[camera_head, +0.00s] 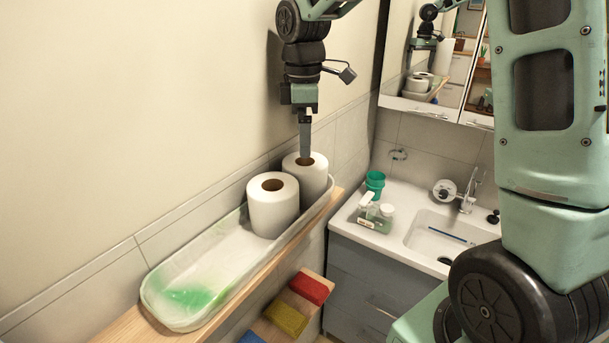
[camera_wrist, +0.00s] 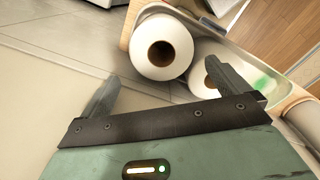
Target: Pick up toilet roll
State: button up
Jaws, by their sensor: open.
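Two white toilet rolls stand upright, side by side, in a long translucent tray (camera_head: 172,314). The far roll (camera_head: 314,177) is at the tray's far end, and the near roll (camera_head: 272,212) is just in front of it. My gripper (camera_head: 305,153) points down over the far roll, its fingertip overlapping the roll's top rim in the head view. In the wrist view my gripper (camera_wrist: 162,73) is open and empty. The far roll (camera_wrist: 163,45) shows between and beyond the fingers. The near roll (camera_wrist: 203,72) is partly hidden behind the right finger. Contact cannot be told.
The tray sits on a narrow wooden shelf (camera_head: 128,324) against the wall, with a green patch in its near end. A sink counter (camera_head: 401,213) with a green cup (camera_head: 375,183) and bottles stands right. Coloured boxes (camera_head: 309,287) lie below. The tray's near half is free of rolls.

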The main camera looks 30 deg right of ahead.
aim_at(305, 162)
jog(key=shift+s+f+p, duration=0.15)
jog(key=shift+f+p, duration=0.55)
jog(key=shift+f, duration=1.2)
jog(key=shift+s+f+p, duration=0.1)
jog(key=shift+f+p, duration=0.55)
jog(key=shift+f, duration=1.2)
jog(key=c, duration=0.7)
